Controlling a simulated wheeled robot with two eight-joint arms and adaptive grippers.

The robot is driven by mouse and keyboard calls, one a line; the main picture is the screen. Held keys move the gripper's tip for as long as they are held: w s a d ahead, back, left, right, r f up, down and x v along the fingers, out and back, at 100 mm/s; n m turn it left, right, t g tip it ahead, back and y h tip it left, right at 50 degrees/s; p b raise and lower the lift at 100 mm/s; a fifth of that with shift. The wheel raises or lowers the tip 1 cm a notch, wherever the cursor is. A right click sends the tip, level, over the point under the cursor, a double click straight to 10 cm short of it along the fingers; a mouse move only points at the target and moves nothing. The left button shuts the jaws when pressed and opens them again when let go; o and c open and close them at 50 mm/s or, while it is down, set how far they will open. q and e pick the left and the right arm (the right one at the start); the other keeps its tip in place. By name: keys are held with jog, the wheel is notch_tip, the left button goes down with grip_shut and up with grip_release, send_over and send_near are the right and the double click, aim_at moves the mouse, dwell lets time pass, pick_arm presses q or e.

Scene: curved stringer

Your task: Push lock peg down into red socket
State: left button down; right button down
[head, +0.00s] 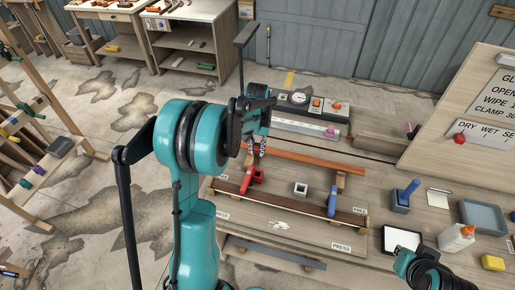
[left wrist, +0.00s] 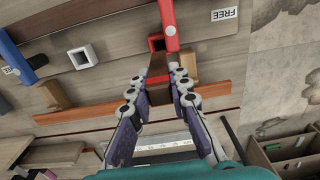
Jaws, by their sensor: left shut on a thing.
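The red socket (head: 258,176) is a small square block on the plywood board, left of its middle. A long red peg-like piece (head: 247,181) stands beside it and leans in the picture; the wrist view shows this piece (left wrist: 170,22) partly overlapping the socket (left wrist: 157,42). I cannot tell whether it is inside the socket. My left gripper (head: 258,148) is behind the socket, at the left part of the orange-brown strip (head: 310,162).
A white socket (head: 300,188) and a blue upright piece (head: 332,202) stand right of the red socket. A blue peg in a grey block (head: 404,194), a tray (head: 484,216) and a glue bottle (head: 457,238) lie further right. A sign board (head: 440,125) rises behind.

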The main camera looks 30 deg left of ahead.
aim_at(257, 159)
pick_arm(q)
jog(key=shift+f, duration=0.25)
jog(key=shift+f+b, duration=2.25)
jog(key=shift+f, duration=0.4)
jog(key=shift+f+b, duration=1.6)
jog(key=shift+f, duration=0.15)
jog(key=shift+r, duration=0.15)
jog(key=shift+r+p, duration=1)
jog(key=shift+r, duration=0.4)
